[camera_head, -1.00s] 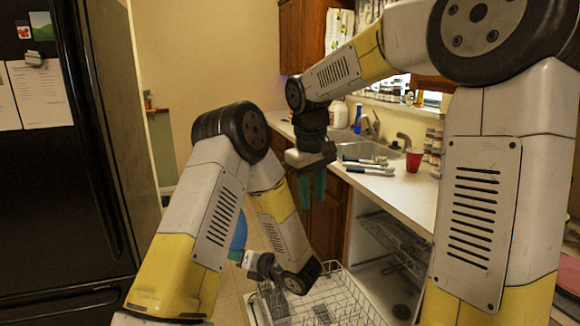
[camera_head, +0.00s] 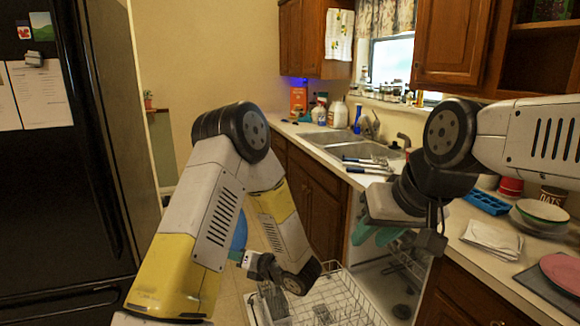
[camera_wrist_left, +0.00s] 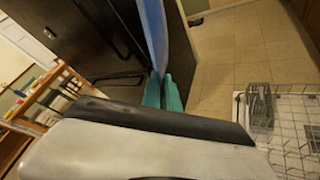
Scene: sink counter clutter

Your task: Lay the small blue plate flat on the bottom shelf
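The small blue plate (camera_head: 240,235) shows only in part in the head view, behind my left arm. In the left wrist view the plate (camera_wrist_left: 154,35) is seen nearly edge-on, upright between the green fingers of my left gripper (camera_wrist_left: 163,92).
An open dishwasher's white wire rack (camera_head: 345,300) is pulled out below my grippers. A black fridge (camera_head: 70,170) stands at the left. The counter at right holds a blue tray (camera_head: 487,202), bowls (camera_head: 542,212), a cloth (camera_head: 492,238) and a pink plate (camera_head: 563,271).

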